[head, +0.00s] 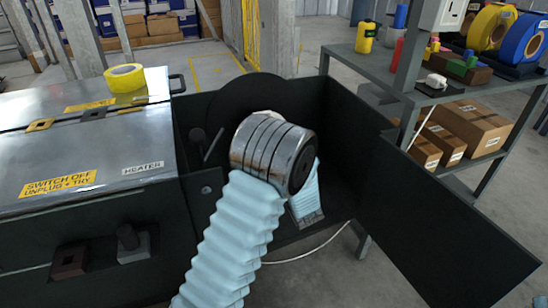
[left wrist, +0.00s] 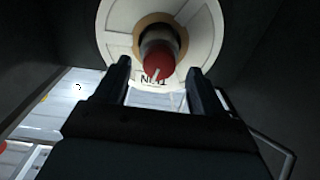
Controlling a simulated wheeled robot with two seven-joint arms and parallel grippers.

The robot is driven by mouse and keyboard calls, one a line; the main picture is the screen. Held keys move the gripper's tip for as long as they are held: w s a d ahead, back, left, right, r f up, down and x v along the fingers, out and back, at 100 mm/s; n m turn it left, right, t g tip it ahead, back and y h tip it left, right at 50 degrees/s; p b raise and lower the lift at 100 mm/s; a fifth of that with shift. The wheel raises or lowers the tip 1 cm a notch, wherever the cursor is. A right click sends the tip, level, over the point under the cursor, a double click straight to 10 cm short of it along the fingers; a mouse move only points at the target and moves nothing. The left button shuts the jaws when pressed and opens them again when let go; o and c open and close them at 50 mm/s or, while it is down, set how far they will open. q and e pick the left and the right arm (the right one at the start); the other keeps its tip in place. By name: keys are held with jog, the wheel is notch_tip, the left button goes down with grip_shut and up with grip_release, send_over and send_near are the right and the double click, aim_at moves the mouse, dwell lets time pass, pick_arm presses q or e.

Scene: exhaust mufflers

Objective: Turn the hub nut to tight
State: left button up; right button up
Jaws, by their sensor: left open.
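In the left wrist view a round red nut (left wrist: 158,62) with a pale line across its face sits on a dark shaft at the middle of a cream-white disc (left wrist: 205,30). Dark lettering on the disc below the nut is partly hidden. My left gripper (left wrist: 157,72) is open, with one dark finger on each side of the nut, lower in the picture; whether they touch it I cannot tell. In the head view my left arm, with its pale blue sleeve and metal wrist, reaches into a black open-fronted housing (head: 325,110) and hides the nut and gripper. My right gripper is not in view.
Black panels enclose the wrist, with a long one (head: 440,205) at right. A metal-topped heater bench (head: 90,150) with a yellow tape roll (head: 124,78) stands at left. A grey shelf (head: 370,68) with spools and boxes is at back right.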

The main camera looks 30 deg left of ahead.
pick_arm(q)
jog(key=shift+x, duration=1.15)
jog(key=shift+d, duration=0.1)
jog(key=c, duration=1.1)
jog(key=shift+o, duration=0.2)
jog(key=shift+m+p, duration=5.25)
jog(key=shift+m, duration=2.35)
jog(key=shift+f, duration=0.1)
